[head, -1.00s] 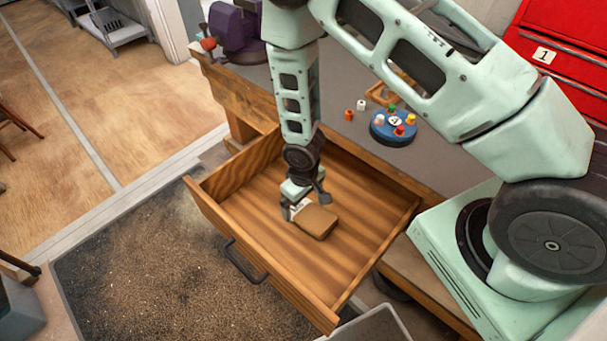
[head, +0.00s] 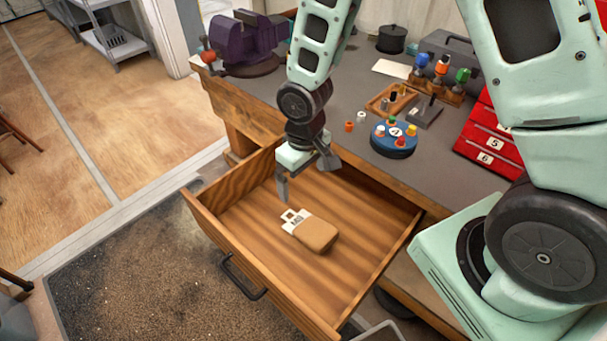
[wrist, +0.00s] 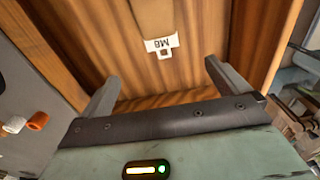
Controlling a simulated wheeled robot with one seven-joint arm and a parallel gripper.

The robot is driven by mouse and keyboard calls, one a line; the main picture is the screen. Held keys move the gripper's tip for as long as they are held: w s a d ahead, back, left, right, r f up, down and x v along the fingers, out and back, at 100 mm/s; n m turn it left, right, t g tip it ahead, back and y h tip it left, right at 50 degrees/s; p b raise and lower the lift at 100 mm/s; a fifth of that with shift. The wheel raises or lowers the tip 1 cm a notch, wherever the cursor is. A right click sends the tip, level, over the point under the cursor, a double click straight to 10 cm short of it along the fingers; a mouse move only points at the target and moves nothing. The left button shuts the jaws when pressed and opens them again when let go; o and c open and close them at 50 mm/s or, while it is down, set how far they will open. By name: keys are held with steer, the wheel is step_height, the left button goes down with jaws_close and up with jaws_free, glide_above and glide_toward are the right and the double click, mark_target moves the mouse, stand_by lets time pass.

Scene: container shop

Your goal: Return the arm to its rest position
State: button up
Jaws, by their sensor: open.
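My gripper (head: 306,184) is open and empty above the open wooden drawer (head: 240,222). Its two grey fingers are spread apart in the wrist view (wrist: 160,85). A brown block-like item (head: 316,234) with a white tag lies on the drawer floor, below my gripper and apart from it. In the wrist view the item (wrist: 153,15) is partly cut off at the top edge, and its white tag (wrist: 161,44) reads M8.
The grey workbench (head: 345,95) holds a purple vise (head: 240,45), a blue round holder (head: 393,143) with coloured pegs, a wooden tray (head: 390,100) and a red drawer cabinet (head: 490,135). The drawer juts out over a dark mat (head: 140,260). Open floor lies at the left.

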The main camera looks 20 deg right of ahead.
stand_by(0.7)
steer(key=s+a+r+n, duration=0.1)
steer(key=s+a+r, duration=0.2)
steer(key=s+r, duration=0.6)
steer(key=s+a+r+n, duration=0.2)
steer(key=s+a+r, duration=0.1)
steer(key=s+r, duration=0.5)
steer(key=shift+s+r+y, duration=0.3)
steer(key=shift+s+r, duration=0.1)
steer(key=shift+s, duration=0.15)
